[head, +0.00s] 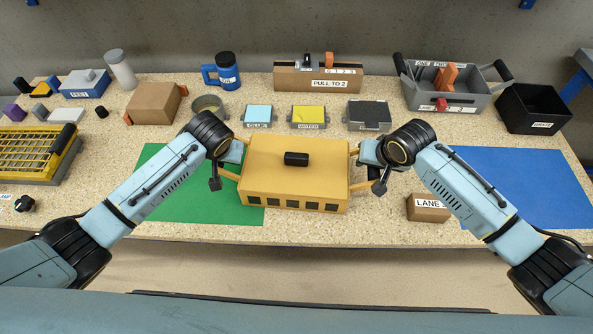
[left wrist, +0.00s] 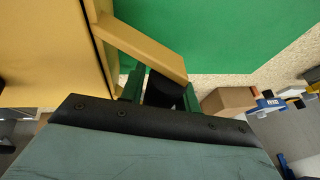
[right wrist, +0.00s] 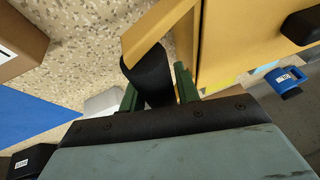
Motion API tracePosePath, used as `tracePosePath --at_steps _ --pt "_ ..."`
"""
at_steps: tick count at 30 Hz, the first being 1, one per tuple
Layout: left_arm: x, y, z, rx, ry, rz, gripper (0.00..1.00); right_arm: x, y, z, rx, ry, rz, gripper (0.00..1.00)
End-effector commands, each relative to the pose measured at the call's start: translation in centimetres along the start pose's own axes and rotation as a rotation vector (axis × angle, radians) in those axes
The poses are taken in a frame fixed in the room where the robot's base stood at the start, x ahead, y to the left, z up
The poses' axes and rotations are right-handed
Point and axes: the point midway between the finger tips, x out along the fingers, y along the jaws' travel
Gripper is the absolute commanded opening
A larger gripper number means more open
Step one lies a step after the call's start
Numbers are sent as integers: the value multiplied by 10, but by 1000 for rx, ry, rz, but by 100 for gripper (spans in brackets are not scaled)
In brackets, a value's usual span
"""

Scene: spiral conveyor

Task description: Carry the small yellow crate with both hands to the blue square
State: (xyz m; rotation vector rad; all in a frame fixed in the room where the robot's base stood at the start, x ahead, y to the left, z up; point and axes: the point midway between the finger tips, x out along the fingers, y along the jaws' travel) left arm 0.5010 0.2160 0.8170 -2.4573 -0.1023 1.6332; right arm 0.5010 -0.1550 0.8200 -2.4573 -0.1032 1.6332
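The small yellow crate (head: 265,180) is at the middle of the table, over the right edge of the green square (head: 180,195). It looks level, with a black object (head: 296,159) on top. I cannot tell whether its base touches the table. My left gripper (head: 228,168) is shut on its left handle, whose black grip (left wrist: 165,90) lies between the green fingers in the left wrist view. My right gripper (head: 371,170) is shut on the right handle, whose black grip (right wrist: 150,78) shows in the right wrist view. The blue square (head: 535,185) lies at the right.
A brown LANE block (head: 428,214) stands between the crate and the blue square. Glue, yellow and dark trays (head: 308,125) stand behind the crate. A grey tote (head: 425,98) and black bin (head: 533,122) are at the back right. A yellow rack (head: 35,150) is at the left.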

Motion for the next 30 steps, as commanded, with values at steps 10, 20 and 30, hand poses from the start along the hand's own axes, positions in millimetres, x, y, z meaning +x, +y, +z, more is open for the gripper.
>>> tracePosePath --at_steps 10,20,30 --pt "0 0 0 0 0 0 0 0 0 0 0 0 0 0" --pt "-3 -1 -2 -1 2 0 0 -3 -1 -2 0 3 -1 0" --pt "-22 -5 -10 -1 2 0 0 -22 -5 -10 0 3 -2 0"
